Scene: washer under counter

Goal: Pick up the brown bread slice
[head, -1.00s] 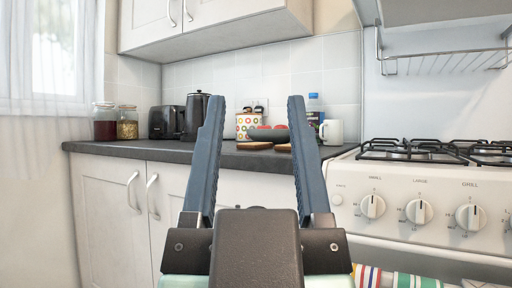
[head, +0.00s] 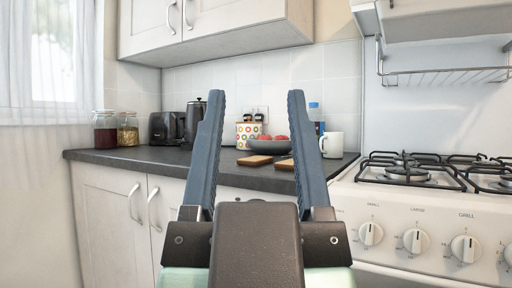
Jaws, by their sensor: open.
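Two flat brown slices lie on the dark counter between and beyond my gripper's fingers in the head view. The left brown slice (head: 255,160) shows whole. The right brown slice (head: 285,164) is partly hidden behind the right finger. They are small, and I cannot tell for sure which is the bread slice. My gripper (head: 257,97) is open and empty, its two blue fingers pointing up and forward, apart from the slices and short of the counter.
On the counter (head: 130,157) stand a dark bowl of red fruit (head: 268,146), a dotted container (head: 247,134), a white mug (head: 332,145), a blue-capped bottle (head: 315,118), a kettle (head: 194,122), a toaster (head: 167,128) and jars (head: 105,134). A gas stove (head: 420,215) stands right.

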